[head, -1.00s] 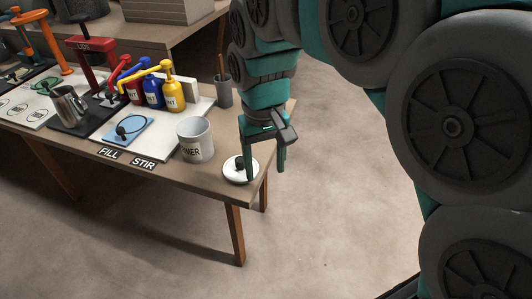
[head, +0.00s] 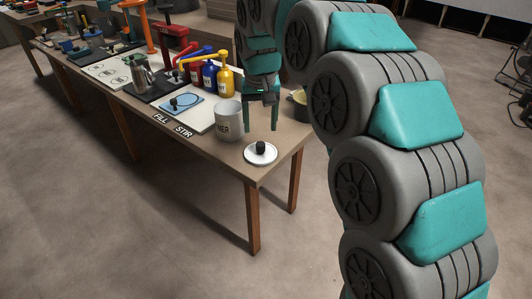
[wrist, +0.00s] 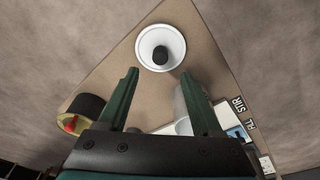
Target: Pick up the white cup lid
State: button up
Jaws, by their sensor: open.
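The white cup lid (head: 260,153) is a round disc with a black knob, lying flat near the front right corner of the table. It also shows in the wrist view (wrist: 149,46), ahead of my fingertips. My gripper (head: 261,128) is open and empty, pointing down above the table behind the lid in the head view. In the wrist view my two fingers (wrist: 158,72) are spread apart, with the lid beyond their tips and not between them.
Blue, red and yellow pump bottles (head: 225,80) stand farther back. A dark round container (wrist: 86,112) is near the other finger. The table corner is close to the lid.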

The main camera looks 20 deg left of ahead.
aim_at(260, 144)
jog(key=shift+w+a+f+p, duration=0.1)
jog(key=shift+f+p, duration=0.1)
jog(key=shift+f, duration=1.35)
jog(key=shift+w+f+p, duration=0.1)
jog(key=shift+f+p, duration=0.05)
jog(key=shift+f, duration=1.4)
grip_shut()
